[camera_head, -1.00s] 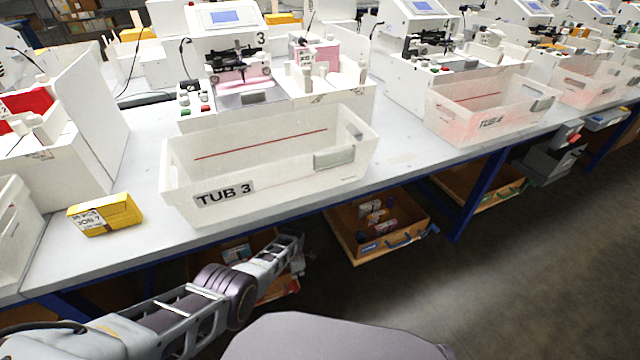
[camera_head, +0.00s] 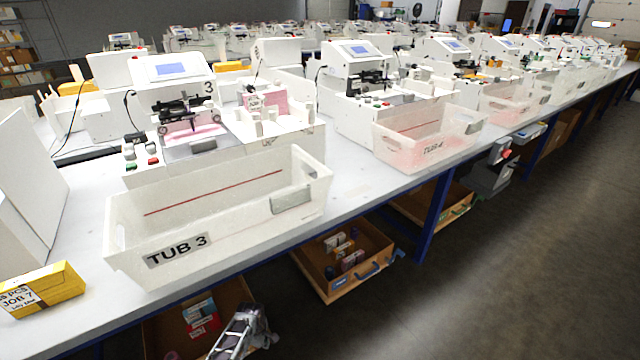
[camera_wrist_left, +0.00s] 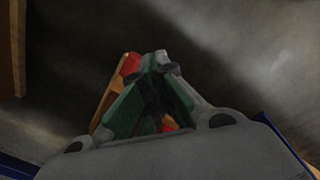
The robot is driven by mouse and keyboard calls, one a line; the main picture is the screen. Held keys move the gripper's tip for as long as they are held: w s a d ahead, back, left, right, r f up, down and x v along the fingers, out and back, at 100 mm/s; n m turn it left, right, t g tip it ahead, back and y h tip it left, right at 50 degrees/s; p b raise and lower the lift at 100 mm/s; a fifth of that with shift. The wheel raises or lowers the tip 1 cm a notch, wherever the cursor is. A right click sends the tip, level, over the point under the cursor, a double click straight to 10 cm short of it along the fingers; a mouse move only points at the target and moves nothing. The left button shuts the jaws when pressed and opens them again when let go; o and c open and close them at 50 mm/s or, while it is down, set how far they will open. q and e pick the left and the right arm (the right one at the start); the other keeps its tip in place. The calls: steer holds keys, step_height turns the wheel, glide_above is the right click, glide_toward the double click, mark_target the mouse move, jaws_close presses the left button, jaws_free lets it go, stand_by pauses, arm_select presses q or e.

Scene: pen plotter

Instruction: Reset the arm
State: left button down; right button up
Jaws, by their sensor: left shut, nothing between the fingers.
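My left gripper (camera_head: 266,339) shows at the bottom of the head view, below and in front of the table's front edge. In the left wrist view my left gripper (camera_wrist_left: 161,66) has its fingers together at the tips, with nothing held between them. It is apart from the tubs and the plotters. Most of my left arm is outside the head view. My right arm and gripper are not in view.
Tub 3 (camera_head: 215,222) stands on the table's front edge, before a white plotter (camera_head: 180,105). A yellow box (camera_head: 42,289) lies at left. Tub 4 (camera_head: 428,142) stands further right. Open wooden drawers (camera_head: 330,295) jut out below. The floor at right is clear.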

arm_select(q)
steer(key=s+r+m, duration=0.4)
steer(key=s+m, duration=0.2)
steer(key=s, duration=0.1)
steer(key=s+d+r+m, duration=0.1)
steer(key=s+r+m, duration=0.2)
steer(key=s+m, duration=0.3)
steer(key=s+d+r+m+t, duration=0.1)
steer(key=s+r+m, duration=0.3)
steer(key=s+m, duration=0.3)
steer(key=shift+s+d+r+h+p, duration=0.2)
steer(key=shift+s+r+h+p, duration=0.15)
steer(key=shift+s, duration=0.9)
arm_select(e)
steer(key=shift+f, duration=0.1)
arm_select(q)
steer(key=shift+s+f+p, duration=0.1)
steer(key=shift+f+p, duration=0.1)
steer(key=shift+p, duration=0.35)
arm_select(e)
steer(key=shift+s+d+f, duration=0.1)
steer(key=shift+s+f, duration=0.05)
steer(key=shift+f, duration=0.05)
